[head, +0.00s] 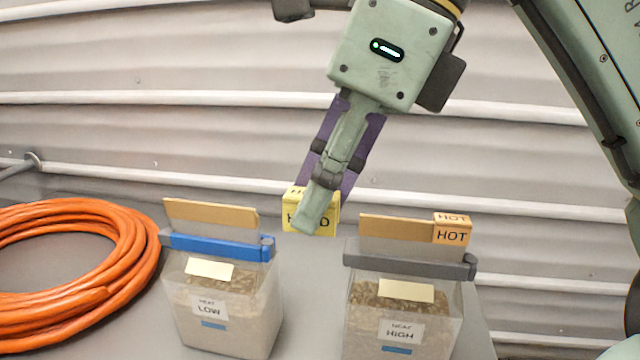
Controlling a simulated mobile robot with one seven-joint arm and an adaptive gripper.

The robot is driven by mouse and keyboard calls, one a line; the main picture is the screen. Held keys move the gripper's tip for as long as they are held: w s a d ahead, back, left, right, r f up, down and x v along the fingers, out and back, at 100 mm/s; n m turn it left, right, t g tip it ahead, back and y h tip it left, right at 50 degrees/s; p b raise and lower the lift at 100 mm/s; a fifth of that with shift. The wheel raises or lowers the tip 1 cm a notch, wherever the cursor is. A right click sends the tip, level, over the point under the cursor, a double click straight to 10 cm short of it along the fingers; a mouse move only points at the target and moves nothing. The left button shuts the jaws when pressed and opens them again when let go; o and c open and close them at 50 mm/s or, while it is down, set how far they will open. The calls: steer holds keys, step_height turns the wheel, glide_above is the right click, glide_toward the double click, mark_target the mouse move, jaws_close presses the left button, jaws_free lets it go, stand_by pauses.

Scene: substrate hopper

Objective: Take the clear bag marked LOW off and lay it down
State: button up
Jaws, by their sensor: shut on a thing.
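The clear bag marked LOW (230,325) stands upright on the grey table, filled with pale brown substrate. A blue clip bar (215,246) crosses its top below a tan upper strip (210,216). My gripper (312,222) is shut on a yellow block (330,216), up and right of the LOW bag and apart from it. The finger covers the middle of the block's lettering; an H and a D show. I cannot tell whether the block touches the table.
A second clear bag marked HIGH (430,330), with a grey clip bar (408,260), stands to the right. An orange block marked HOT (452,232) sits at its top right. An orange cable coil (125,235) lies at left. A corrugated wall (200,130) stands behind.

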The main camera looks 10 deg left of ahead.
mark_target(299, 194)
steer(key=shift+r+p, duration=0.75)
steer(key=shift+r, duration=1.2)
